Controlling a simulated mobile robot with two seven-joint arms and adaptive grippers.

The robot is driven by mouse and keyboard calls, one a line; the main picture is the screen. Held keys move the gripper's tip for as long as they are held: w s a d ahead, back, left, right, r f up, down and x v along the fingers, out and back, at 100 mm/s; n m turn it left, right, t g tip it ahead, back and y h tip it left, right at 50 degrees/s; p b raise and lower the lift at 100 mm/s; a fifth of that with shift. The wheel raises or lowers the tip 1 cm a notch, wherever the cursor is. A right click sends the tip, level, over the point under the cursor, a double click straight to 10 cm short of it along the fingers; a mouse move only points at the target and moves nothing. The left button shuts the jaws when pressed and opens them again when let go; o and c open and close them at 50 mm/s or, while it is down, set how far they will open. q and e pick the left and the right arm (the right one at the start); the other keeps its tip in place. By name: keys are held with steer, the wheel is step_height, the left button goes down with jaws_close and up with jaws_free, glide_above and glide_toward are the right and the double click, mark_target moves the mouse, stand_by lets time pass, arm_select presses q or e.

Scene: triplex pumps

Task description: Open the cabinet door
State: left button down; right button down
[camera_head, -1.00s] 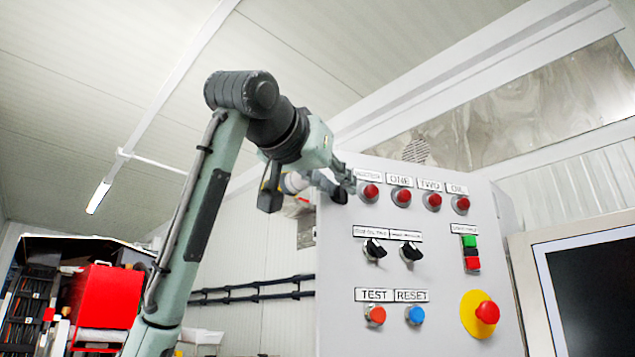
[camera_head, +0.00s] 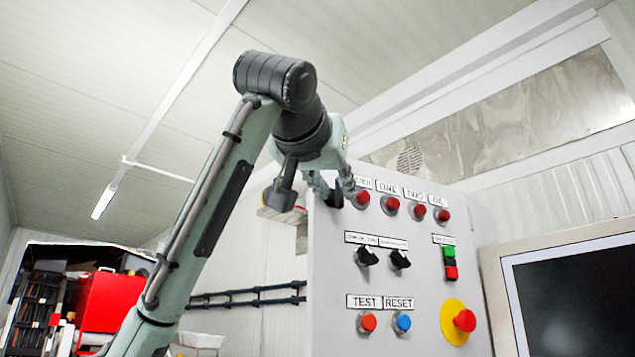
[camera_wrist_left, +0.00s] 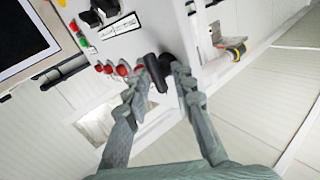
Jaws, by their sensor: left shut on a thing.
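The cabinet door is the light grey panel (camera_head: 330,270) with buttons and switches, right of centre in the head view. Its labelled face also shows in the left wrist view (camera_wrist_left: 135,50). My left gripper (camera_head: 335,192) is at the door's upper left edge, beside the top row of red buttons. In the left wrist view, my left gripper (camera_wrist_left: 163,72) has its two fingers shut around a black handle (camera_wrist_left: 156,72). The fingers hide part of the handle. I cannot make out a gap along the door's edge. My right gripper is out of view.
A monitor (camera_head: 570,290) stands at the right, close to the cabinet. A red emergency button (camera_head: 464,320) sits low on the panel. A red cabinet (camera_head: 108,298) and shelving stand at the far left. A dark rail (camera_head: 250,298) runs along the back wall.

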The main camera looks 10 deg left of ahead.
arm_select(q)
steer(key=shift+s+d+h, duration=0.15)
steer(key=shift+d+h, duration=0.15)
steer(key=shift+d, duration=0.6)
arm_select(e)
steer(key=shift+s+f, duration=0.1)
arm_select(q)
steer(key=c, duration=1.6)
jaws_free()
steer(key=shift+o, duration=0.9)
steer(key=shift+w+d, duration=0.2)
steer(key=shift+d, duration=0.25)
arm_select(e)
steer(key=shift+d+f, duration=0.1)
arm_select(q)
steer(key=shift+a, duration=0.1)
steer(key=s+a, duration=0.2)
steer(key=s, duration=1)
steer(key=shift+a, duration=0.35)
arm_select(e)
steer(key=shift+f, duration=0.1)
